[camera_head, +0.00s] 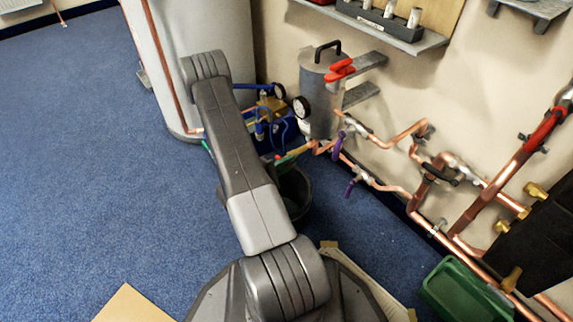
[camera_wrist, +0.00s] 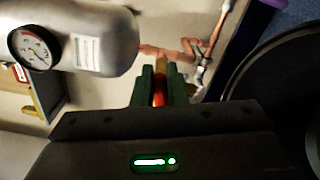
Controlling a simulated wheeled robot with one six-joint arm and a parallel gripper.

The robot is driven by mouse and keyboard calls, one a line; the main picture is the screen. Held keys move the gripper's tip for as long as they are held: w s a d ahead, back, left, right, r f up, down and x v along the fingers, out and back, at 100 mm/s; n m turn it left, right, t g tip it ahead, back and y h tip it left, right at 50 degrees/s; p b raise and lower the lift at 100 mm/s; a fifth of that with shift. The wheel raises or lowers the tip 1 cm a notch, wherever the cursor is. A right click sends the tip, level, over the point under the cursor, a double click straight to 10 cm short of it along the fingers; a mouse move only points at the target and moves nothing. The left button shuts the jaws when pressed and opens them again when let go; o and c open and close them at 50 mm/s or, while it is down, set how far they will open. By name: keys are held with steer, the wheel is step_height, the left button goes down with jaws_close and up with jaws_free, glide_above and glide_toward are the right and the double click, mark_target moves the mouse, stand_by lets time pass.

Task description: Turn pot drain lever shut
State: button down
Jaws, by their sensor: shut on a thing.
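The grey metal pot (camera_head: 319,95) with a black top handle stands by the wall in the head view. It lies across the upper left of the wrist view (camera_wrist: 95,35). My gripper (camera_wrist: 160,85) has its dark green fingers closed around a narrow orange-red lever (camera_wrist: 159,92), which looks like the pot drain lever. Most of the lever is hidden between the fingers. In the head view my gripper (camera_head: 290,158) shows small and green just below the pot, partly behind my arm. The lever's exact angle cannot be told.
Copper pipes with purple-handled valves (camera_head: 337,146) run along the wall to the right. A black bucket (camera_head: 296,190) stands below my gripper. A white tank (camera_head: 185,60) is at the left, and a green crate (camera_head: 465,292) at the lower right. Blue floor is clear at left.

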steer(key=shift+s+f+m, duration=0.1)
steer(key=shift+f+m, duration=0.15)
steer(key=shift+m, duration=0.65)
steer(key=shift+f+m, duration=0.2)
steer(key=shift+m, duration=0.7)
steer(key=shift+f, duration=0.1)
steer(key=c, duration=1.5)
jaws_free()
steer(key=shift+o, duration=0.2)
steer(key=shift+s+a, duration=0.1)
steer(key=shift+a, duration=0.15)
steer(key=p+v, duration=0.3)
steer(key=v, duration=1)
steer(key=shift+s, duration=0.15)
steer(key=shift+b+x, duration=1.55)
steer(key=shift+x, duration=5.3)
